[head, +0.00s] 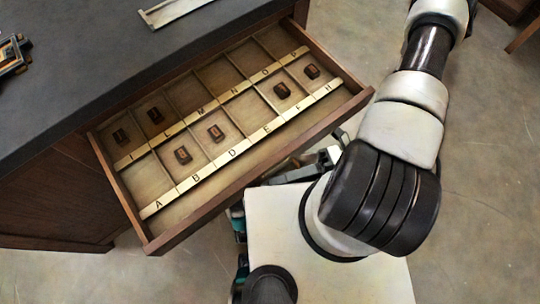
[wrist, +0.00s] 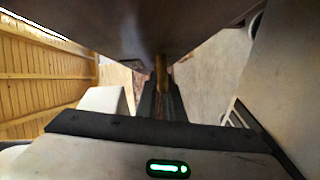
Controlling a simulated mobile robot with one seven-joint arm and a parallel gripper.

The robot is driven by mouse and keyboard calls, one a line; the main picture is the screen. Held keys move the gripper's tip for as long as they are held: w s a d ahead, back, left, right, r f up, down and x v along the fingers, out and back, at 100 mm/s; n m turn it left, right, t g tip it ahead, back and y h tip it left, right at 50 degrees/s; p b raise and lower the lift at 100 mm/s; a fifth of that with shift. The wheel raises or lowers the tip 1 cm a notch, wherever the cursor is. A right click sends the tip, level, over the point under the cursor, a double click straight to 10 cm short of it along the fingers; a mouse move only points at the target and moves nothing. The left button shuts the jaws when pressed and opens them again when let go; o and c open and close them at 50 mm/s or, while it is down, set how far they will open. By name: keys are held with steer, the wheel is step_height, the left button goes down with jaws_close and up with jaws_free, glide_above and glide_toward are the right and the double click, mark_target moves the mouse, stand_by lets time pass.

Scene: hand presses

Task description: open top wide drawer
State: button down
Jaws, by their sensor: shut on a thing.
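The top wide drawer (head: 210,202) stands pulled out from the dark-topped cabinet (head: 90,70) in the head view. Inside are lettered compartments with several small brown blocks. In the wrist view the drawer's dark front (wrist: 150,25) hangs over my gripper (wrist: 161,92). My gripper's dark fingers are closed around a narrow brass-coloured handle (wrist: 161,68) under that front. In the head view my arm reaches down beside the drawer's right end, and the fingers and handle are hidden below the drawer front.
A pale metal strip (head: 175,10) and a small dark device (head: 12,55) lie on the cabinet top. Bare grey floor (head: 480,170) is open to the right. A wooden slatted surface (wrist: 40,70) shows at left in the wrist view.

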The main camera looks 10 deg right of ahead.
steer(key=shift+s+d, duration=0.65)
steer(key=shift+s, duration=0.35)
steer(key=shift+s+d, duration=0.65)
steer(key=shift+s, duration=0.3)
steer(key=c, duration=1.9)
jaws_free()
steer(key=w+d, duration=0.1)
steer(key=d, duration=0.7)
steer(key=w+d+r, duration=0.1)
steer(key=d, duration=0.8)
steer(key=shift+w+r, duration=0.25)
steer(key=shift+w, duration=0.15)
